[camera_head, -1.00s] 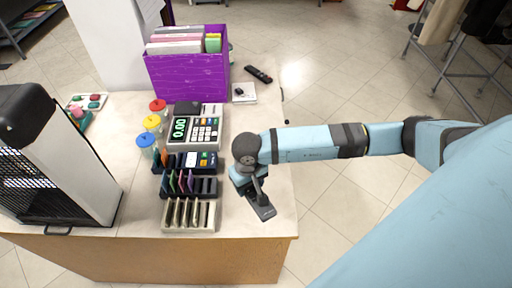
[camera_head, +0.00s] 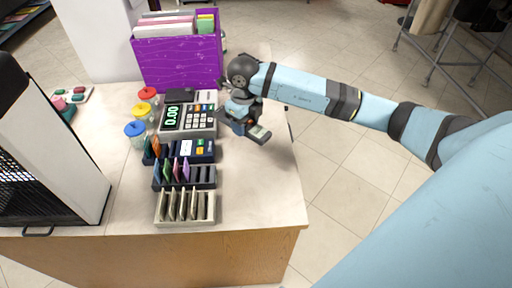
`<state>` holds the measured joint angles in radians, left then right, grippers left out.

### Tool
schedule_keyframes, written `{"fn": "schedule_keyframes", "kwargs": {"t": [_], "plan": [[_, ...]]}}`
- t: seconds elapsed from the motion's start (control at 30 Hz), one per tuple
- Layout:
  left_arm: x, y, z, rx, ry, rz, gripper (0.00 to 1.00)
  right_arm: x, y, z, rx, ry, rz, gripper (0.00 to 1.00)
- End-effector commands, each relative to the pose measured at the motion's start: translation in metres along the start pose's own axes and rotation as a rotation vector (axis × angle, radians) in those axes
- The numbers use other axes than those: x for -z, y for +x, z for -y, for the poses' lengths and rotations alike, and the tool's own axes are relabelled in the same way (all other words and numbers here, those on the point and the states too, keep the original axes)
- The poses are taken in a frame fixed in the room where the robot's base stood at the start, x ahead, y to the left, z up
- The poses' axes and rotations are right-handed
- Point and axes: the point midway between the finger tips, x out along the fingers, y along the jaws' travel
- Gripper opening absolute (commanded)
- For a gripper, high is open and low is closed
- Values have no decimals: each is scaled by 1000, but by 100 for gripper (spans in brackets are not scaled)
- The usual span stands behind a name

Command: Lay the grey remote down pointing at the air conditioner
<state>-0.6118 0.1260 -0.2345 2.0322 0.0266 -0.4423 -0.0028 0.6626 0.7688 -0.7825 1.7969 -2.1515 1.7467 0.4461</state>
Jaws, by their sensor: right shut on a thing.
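My right gripper (camera_head: 247,122) is shut on the grey remote (camera_head: 260,134), near the right edge of the counter and right of the cash register. The remote's outer end, with a pale patch on its face, sticks out toward the lower right. Its other end is hidden in the gripper. I cannot tell whether it touches the counter. I see nothing that is clearly the air conditioner. My left gripper is not in view.
The counter (camera_head: 255,190) is clear at its front right. The cash register (camera_head: 187,117), card racks (camera_head: 185,207), lidded jars (camera_head: 136,133) and a purple file box (camera_head: 178,60) crowd its middle. A white and black appliance with a grille (camera_head: 65,145) stands left.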

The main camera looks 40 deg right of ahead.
Motion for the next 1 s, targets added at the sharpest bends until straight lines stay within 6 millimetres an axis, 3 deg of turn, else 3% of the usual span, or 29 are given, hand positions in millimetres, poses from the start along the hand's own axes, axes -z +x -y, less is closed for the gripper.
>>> {"fn": "schedule_keyframes", "kwargs": {"t": [0.3,0.5,0.6,0.77,0.87,1.0], "plan": [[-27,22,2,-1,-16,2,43,-16,-10,32,-1,939,3,26],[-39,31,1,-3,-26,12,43,-20,-19,48,-1,1427,3,26],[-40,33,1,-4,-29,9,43,-22,-23,53,-1,1588,3,26],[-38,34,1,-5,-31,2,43,-22,-24,56,1,1716,1,26],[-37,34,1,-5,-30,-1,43,-22,-11,57,2,1736,-2,26],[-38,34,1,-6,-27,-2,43,-21,25,56,3,1735,-4,26]]}}
